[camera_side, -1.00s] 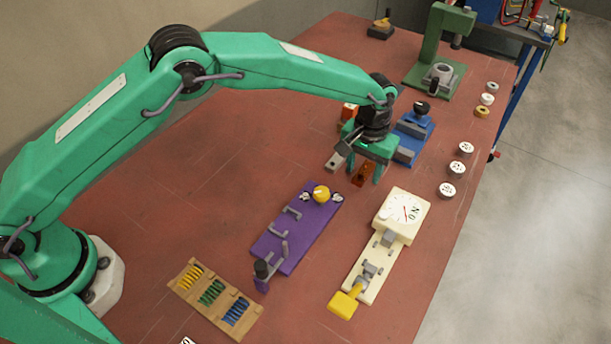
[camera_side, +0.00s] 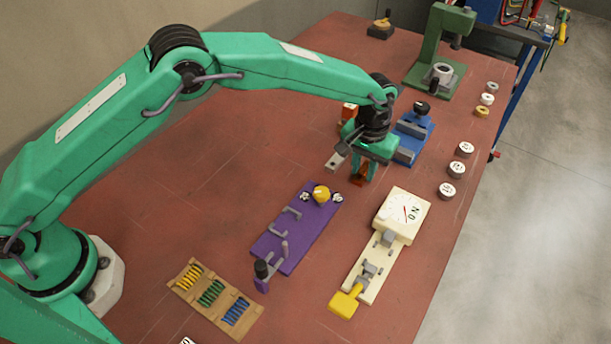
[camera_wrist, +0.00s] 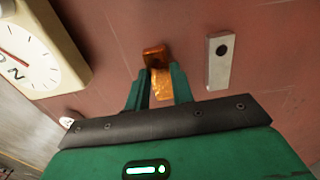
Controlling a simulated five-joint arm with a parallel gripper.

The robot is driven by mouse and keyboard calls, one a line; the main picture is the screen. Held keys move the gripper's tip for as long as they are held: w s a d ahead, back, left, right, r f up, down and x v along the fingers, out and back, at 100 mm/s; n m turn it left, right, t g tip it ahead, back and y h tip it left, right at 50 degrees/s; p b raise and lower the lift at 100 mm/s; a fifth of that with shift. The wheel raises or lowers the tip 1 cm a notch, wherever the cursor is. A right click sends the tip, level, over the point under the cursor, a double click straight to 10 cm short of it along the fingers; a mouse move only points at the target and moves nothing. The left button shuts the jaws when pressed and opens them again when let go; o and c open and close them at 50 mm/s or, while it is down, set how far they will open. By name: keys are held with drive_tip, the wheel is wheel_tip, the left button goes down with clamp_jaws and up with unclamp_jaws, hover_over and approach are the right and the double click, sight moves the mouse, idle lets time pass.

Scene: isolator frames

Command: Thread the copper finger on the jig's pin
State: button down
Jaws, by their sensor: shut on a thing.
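The copper finger (camera_side: 357,181) is a small orange-brown metal piece, low over or on the red table below my wrist. My gripper (camera_side: 363,181) points down with its jaws closed on it. In the wrist view the copper finger (camera_wrist: 161,84) sits between the two green fingertips (camera_wrist: 158,88), and its darker end sticks out beyond them. Whether it touches the table is unclear. A purple jig board (camera_side: 275,250) with grey hooks, a yellow knob and a black-tipped lever lies nearer the side camera. I cannot tell which part is the jig's pin.
A grey block with a hole (camera_wrist: 221,60) lies beside the copper finger. A blue fixture (camera_side: 414,135) stands close behind right. A cream dial gauge (camera_side: 404,212) is front right. A wooden spring tray (camera_side: 215,300) lies in front. A green press (camera_side: 440,50) stands far back. Table at left is clear.

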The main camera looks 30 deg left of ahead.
sight(364, 174)
drive_tip(key=shift+r, duration=0.15)
drive_tip(key=shift+r, duration=0.6)
drive_tip(key=r, duration=0.3)
drive_tip(key=shift+s+d, duration=0.2)
drive_tip(key=shift+s, duration=0.05)
drive_tip(key=s+d+r, duration=0.5)
drive_tip(key=s+r, duration=0.1)
drive_tip(key=s, duration=0.3)
drive_tip(key=shift+s+r, duration=0.3)
drive_tip(key=shift+s, duration=0.1)
drive_tip(key=shift+d, duration=0.1)
drive_tip(key=s+a+r, duration=0.1)
drive_tip(key=s+a, duration=0.3)
drive_tip(key=s, duration=0.3)
drive_tip(key=s+a+r, duration=0.1)
drive_tip(key=s+a, duration=0.3)
drive_tip(key=s, duration=0.3)
drive_tip(key=shift+s, duration=0.15)
drive_tip(key=shift+f, duration=0.1)
